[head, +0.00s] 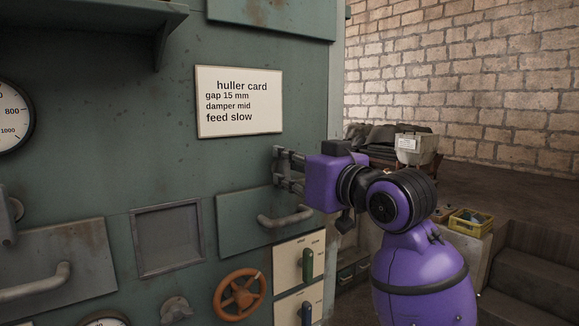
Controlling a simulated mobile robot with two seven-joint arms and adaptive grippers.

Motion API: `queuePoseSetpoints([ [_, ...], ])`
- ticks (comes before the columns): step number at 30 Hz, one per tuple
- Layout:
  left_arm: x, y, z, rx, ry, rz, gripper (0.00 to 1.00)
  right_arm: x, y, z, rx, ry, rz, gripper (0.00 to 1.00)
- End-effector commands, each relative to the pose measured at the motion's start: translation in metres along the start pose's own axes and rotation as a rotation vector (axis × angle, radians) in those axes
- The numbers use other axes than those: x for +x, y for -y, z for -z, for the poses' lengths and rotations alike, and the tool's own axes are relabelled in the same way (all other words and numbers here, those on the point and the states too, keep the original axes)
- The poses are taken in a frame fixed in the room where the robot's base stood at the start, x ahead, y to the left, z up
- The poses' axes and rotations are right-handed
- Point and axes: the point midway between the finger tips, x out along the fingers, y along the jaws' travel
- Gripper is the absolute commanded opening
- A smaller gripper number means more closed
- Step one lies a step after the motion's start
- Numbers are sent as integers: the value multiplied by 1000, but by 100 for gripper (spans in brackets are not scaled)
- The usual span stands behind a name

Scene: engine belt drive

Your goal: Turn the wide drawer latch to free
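Two drawer fronts with bar handles show in the head view. A grey one (88,249) is at the lower left, cut by the picture's edge. A green one (232,207) is below my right gripper. A grey lever-like part (6,222) with a round pivot sits at the left edge, above the grey drawer front; I cannot tell for sure whether it is the wide drawer latch. My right gripper (279,168) is close to the green panel, its two fingers apart, one above the other. I see nothing held between them. My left gripper is not in view.
A sign (239,101) is above the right gripper. A shelf (90,12) juts out at top left. Crates (470,222) and steps are at right.

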Motion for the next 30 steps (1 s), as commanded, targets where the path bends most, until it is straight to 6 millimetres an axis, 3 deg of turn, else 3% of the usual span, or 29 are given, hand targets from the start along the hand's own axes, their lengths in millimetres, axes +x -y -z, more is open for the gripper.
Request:
queuePoseSetpoints([
  [14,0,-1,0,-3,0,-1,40,0,-1,0,63,-1,0,0],
  [30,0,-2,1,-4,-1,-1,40,0,-6,0,509,-4,1,0],
])
